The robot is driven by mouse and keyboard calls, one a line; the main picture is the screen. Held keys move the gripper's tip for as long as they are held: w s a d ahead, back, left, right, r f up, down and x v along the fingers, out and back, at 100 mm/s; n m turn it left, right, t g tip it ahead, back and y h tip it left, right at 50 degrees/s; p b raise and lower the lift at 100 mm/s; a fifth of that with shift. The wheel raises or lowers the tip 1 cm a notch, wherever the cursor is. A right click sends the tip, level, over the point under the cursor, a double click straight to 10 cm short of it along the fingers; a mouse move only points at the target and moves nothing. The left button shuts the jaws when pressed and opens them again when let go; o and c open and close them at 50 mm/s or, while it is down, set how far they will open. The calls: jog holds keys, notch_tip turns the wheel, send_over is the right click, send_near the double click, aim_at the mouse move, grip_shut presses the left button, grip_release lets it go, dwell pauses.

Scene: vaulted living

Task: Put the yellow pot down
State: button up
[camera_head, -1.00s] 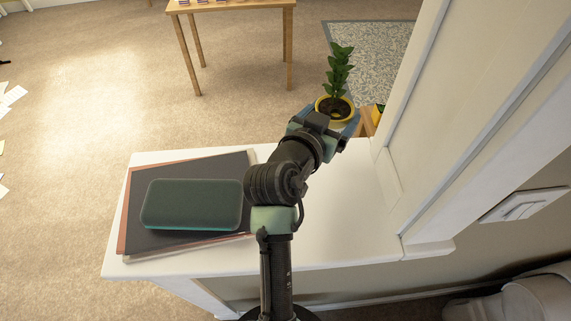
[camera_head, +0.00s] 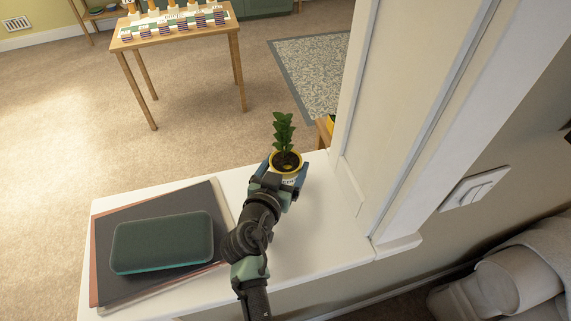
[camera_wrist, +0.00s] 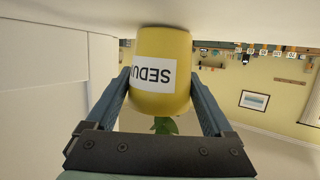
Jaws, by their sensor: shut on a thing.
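The yellow pot (camera_head: 284,173) holds a leafy green plant (camera_head: 283,130) in dark soil. It is upright at the far right part of the white ledge (camera_head: 310,235), near the wall post. My gripper (camera_head: 286,166) is shut on the pot, one blue finger on each side. The wrist view is upside down; there the yellow pot (camera_wrist: 180,50) shows a white label with dark letters. Its base meets or nearly meets the white surface; I cannot tell whether it bears weight. The plant is mostly hidden behind my gripper there.
A dark green case (camera_head: 162,242) lies on flat books or folders (camera_head: 222,215) on the ledge's left. A white-edged wall post (camera_head: 375,130) rises close right of the pot. Beyond the ledge stands a wooden table (camera_head: 180,37) with game pieces.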

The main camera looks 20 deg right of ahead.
jog(key=shift+f, duration=0.1)
jog(key=o, duration=1.5)
